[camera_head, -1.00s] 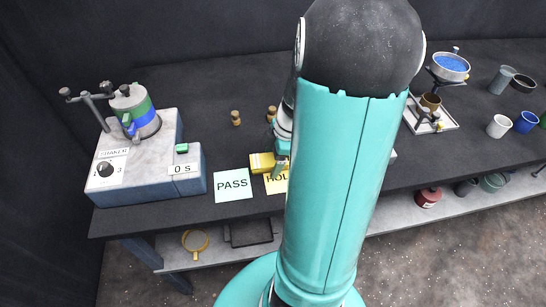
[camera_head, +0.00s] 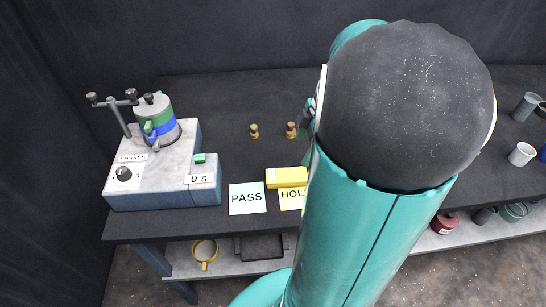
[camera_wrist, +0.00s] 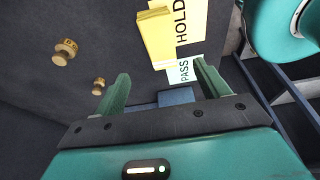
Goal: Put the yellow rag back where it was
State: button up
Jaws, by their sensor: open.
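The yellow rag (camera_head: 287,177) lies folded on the dark table, at the back edge of the HOLD card (camera_head: 291,199). In the wrist view the rag (camera_wrist: 156,37) lies beside the HOLD card (camera_wrist: 187,20), beyond my fingertips. My gripper (camera_wrist: 160,88) is open, with nothing between its two green fingers. It is apart from the rag. In the head view my own arm hides the gripper and the right part of the HOLD card.
The shaker machine (camera_head: 160,165) stands at the left, with the PASS card (camera_head: 247,198) between it and the HOLD card. Two small brass weights (camera_head: 254,131) stand behind the rag. A white cup (camera_head: 521,154) is at the right. The lower shelf holds a yellow-rimmed sieve (camera_head: 205,252) and a dark tray (camera_head: 262,246).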

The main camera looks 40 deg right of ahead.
jog(key=a+r+m+t+h, duration=0.1)
jog(key=a+r+m, duration=0.2)
jog(key=a, duration=0.5)
jog(key=s+a+r+m+t+h, duration=0.1)
jog(key=a+r+m, duration=0.2)
jog(key=a, duration=0.6)
jog(key=s+a+r+m+t, duration=0.1)
jog(key=a+r+m, duration=0.2)
jog(key=a, duration=0.6)
jog(key=shift+s+a+r+m+t+h, duration=0.15)
jog(key=shift+r+m+t+h, duration=0.2)
jog(key=shift+m, duration=0.75)
